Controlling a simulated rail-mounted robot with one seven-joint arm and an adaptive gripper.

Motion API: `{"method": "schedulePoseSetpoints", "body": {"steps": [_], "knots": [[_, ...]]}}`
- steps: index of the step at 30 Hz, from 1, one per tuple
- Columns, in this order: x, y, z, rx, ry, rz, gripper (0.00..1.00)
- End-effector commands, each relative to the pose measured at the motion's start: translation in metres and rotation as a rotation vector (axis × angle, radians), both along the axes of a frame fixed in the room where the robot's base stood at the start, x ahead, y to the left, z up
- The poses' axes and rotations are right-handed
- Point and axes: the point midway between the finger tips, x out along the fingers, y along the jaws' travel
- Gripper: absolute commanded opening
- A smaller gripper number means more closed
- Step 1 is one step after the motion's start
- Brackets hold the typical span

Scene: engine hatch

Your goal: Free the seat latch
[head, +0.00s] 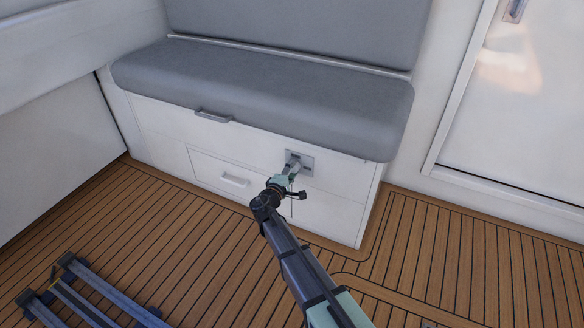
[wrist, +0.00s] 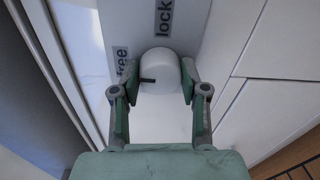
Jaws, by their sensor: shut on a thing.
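The seat latch is a round white knob (wrist: 159,69) on a pale plate (wrist: 185,20) in the wrist view. The plate carries the words "lock" (wrist: 163,16) and "free" (wrist: 122,62). The knob's short black mark (wrist: 147,80) lies at its left side, on the side of "free". My gripper (wrist: 158,76) is shut on the knob, one finger on each side. In the head view the latch plate (head: 306,163) sits on the white front of the seat box below the grey cushion, and my gripper (head: 293,168) covers most of the knob.
The grey seat cushion (head: 265,90) overhangs the box front, with a grey handle (head: 213,116) under its front edge. A drawer with a pale handle (head: 235,181) is left of my gripper. The planked floor (head: 185,235) is mostly clear. A white door (head: 520,110) is at right.

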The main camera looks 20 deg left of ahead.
Motion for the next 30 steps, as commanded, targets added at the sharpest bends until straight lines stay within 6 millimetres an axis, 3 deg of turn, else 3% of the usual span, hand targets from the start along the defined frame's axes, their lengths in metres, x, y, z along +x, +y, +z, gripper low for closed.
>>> {"method": "schedulePoseSetpoints", "body": {"steps": [22,23,24,25,30], "knots": [[0.0032,-0.0002,0.0015,-0.098,0.006,-0.002,0.09],[0.0032,-0.0002,0.0016,-0.098,0.006,-0.002,0.51],[0.0031,-0.0001,0.0014,-0.097,0.007,-0.002,0.65],[0.0029,-0.0001,0.0014,-0.097,0.007,-0.002,0.69],[0.0018,0.0000,0.0009,-0.096,0.008,-0.001,0.69]]}}
